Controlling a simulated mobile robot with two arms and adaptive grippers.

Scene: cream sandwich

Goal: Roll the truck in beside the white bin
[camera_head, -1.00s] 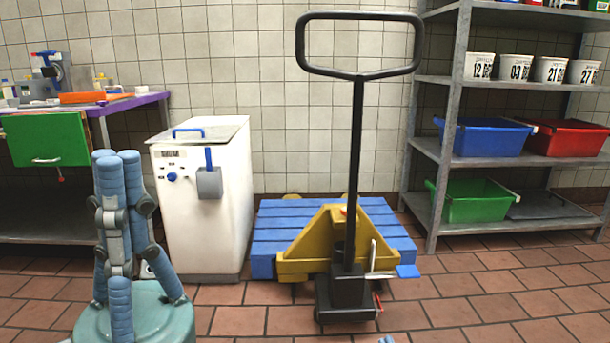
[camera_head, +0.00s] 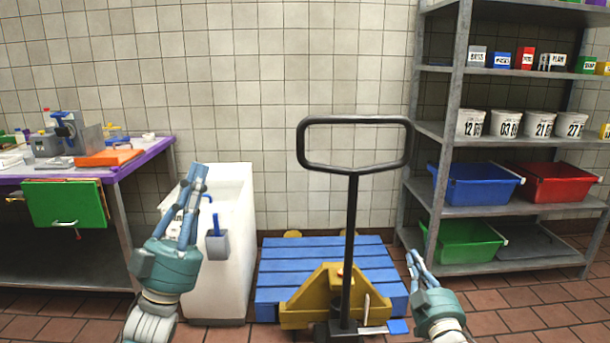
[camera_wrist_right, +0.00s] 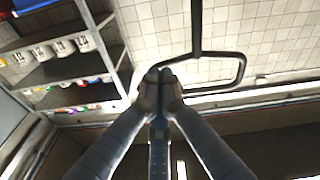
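The yellow pallet truck (camera_head: 325,302) stands on the floor with its black loop handle (camera_head: 354,121) upright. Its forks are hidden beneath or behind a blue pallet (camera_head: 325,257). The white bin (camera_head: 232,265) stands just left of the pallet, its front partly hidden by my left gripper. My left gripper (camera_head: 196,176) points up in front of the bin, fingers together and empty. My right gripper (camera_head: 412,260) is right of the truck's handle shaft, apart from it. In the right wrist view its fingertips (camera_wrist_right: 160,77) meet with nothing between them; the handle (camera_wrist_right: 197,30) shows beyond.
A purple-edged table (camera_head: 150,152) with a green drawer (camera_head: 65,203) stands at the left. A metal shelf (camera_head: 437,130) with tubs and blue, red and green crates stands at the right. A tiled wall closes the back. Tiled floor (camera_head: 520,315) is clear at front right.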

